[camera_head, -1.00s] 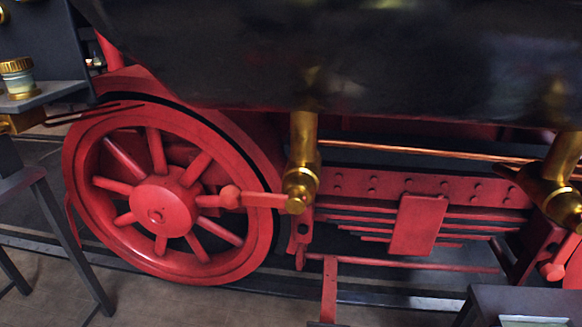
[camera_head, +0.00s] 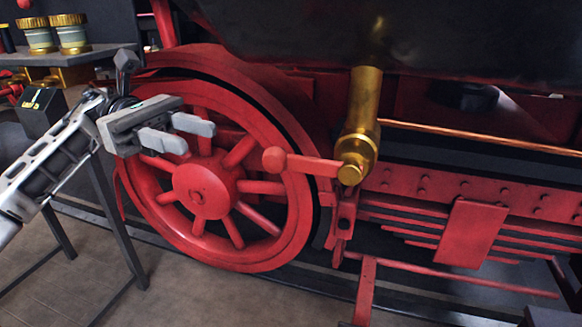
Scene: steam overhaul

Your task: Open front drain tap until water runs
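A brass drain tap (camera_head: 359,135) hangs under the dark boiler body, right of the big red wheel. Its red lever (camera_head: 305,164) with a round knob points left, roughly level, in front of the wheel rim. No water shows below its outlet. My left gripper (camera_head: 201,137) is at the left in front of the wheel's upper spokes. Its two grey fingers are apart with nothing between them. They point right, towards the lever knob, with a clear gap to it. My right gripper is out of view.
The red spoked wheel (camera_head: 187,192) fills the left middle. A dark stand with a shelf (camera_head: 78,75) holding brass-lidded jars (camera_head: 72,35) is at the upper left. A copper pipe (camera_head: 470,134) and red leaf springs lie to the right. The floor (camera_head: 225,298) in front is clear.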

